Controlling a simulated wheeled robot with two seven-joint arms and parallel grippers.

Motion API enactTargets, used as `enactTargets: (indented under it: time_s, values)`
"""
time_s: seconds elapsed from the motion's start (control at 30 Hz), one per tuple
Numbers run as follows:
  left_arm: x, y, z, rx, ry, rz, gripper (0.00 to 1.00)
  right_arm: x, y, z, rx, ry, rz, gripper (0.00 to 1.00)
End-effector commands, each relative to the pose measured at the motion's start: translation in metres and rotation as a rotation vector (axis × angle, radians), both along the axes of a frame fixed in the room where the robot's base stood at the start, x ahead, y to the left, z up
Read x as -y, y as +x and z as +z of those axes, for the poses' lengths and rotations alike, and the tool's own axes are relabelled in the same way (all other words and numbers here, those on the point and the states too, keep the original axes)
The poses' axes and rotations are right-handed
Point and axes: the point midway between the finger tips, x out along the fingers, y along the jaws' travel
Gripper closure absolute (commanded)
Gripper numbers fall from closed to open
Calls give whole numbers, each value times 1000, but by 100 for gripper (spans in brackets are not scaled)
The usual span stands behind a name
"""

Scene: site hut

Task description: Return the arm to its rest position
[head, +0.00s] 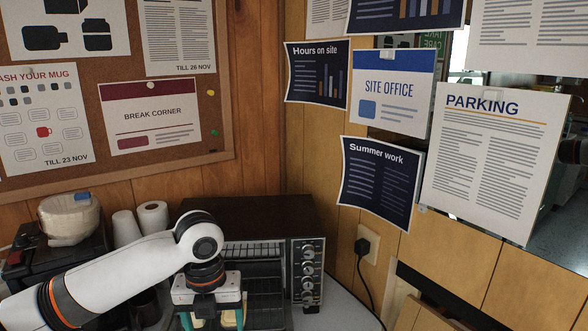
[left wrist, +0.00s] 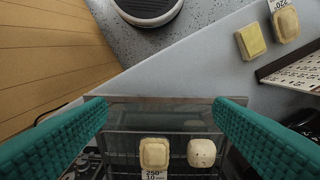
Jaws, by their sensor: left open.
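My left arm comes in from the left in the head view, bent over the front of a toaster oven (head: 308,272). My left gripper (head: 212,318) points down there, its teal fingers cut off by the frame's bottom edge. In the left wrist view, the gripper (left wrist: 160,106) is open, with its two teal fingers wide apart and nothing between the tips. A square pastry (left wrist: 154,153) and a round pale one (left wrist: 201,153) lie below, over dark wire bars. My right gripper is not in view.
A paper-towel roll (head: 152,217) and a cup (head: 125,225) stand left of the oven. A plug (head: 362,247) with a hanging cord is at right. In the wrist view, a yellow block (left wrist: 250,41) and another pastry (left wrist: 285,24) lie on the grey counter (left wrist: 190,65), near a round dark-topped object (left wrist: 148,8).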

Motion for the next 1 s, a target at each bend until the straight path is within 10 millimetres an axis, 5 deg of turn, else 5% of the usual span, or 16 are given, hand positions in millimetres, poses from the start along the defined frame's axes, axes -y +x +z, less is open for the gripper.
enactTargets:
  time_s: [0.63,0.83,1.0]
  values:
    - [66,-52,-83,8,-186,384,24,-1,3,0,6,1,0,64]
    - [93,-91,-119,-36,-354,796,24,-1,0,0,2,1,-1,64]
    - [90,-123,-143,-102,-476,1275,24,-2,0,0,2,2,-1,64]
